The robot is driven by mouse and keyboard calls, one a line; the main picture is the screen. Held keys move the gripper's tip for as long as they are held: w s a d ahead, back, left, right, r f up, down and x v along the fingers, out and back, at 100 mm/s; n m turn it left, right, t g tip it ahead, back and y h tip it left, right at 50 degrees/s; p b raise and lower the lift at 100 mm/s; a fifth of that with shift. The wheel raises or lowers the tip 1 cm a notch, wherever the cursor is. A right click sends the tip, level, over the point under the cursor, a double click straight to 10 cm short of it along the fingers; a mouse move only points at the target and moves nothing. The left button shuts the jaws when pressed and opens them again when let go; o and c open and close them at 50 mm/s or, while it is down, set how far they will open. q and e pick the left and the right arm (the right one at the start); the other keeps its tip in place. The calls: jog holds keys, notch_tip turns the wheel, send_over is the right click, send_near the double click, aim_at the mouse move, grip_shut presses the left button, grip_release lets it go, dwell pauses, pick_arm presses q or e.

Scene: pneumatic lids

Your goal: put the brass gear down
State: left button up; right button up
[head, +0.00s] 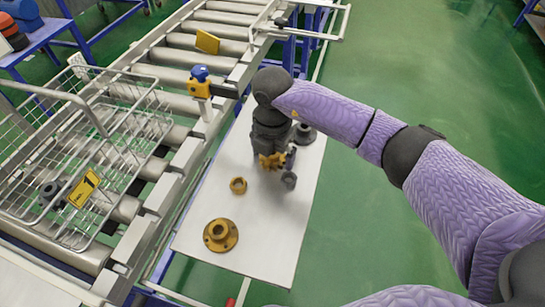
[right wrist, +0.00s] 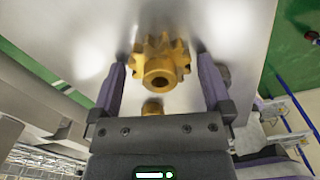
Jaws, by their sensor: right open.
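The brass gear (head: 268,160) shows at my right gripper (head: 278,166) over the white table, and I cannot tell from the head view whether it touches the surface. In the right wrist view the toothed brass gear (right wrist: 160,62), with a round hub and bore, lies between and slightly beyond the fingertips of my right gripper (right wrist: 161,66). The fingers are spread, with a gap on both sides of the gear. My left gripper is in neither view.
The white table (head: 215,205) also holds a brass ring (head: 238,185), a brass flange (head: 220,235) and a dark grey flanged part (head: 305,134). A roller conveyor (head: 150,190) with a wire basket (head: 75,150) runs along the left.

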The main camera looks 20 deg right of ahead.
jog(key=shift+r, duration=0.15)
grip_shut()
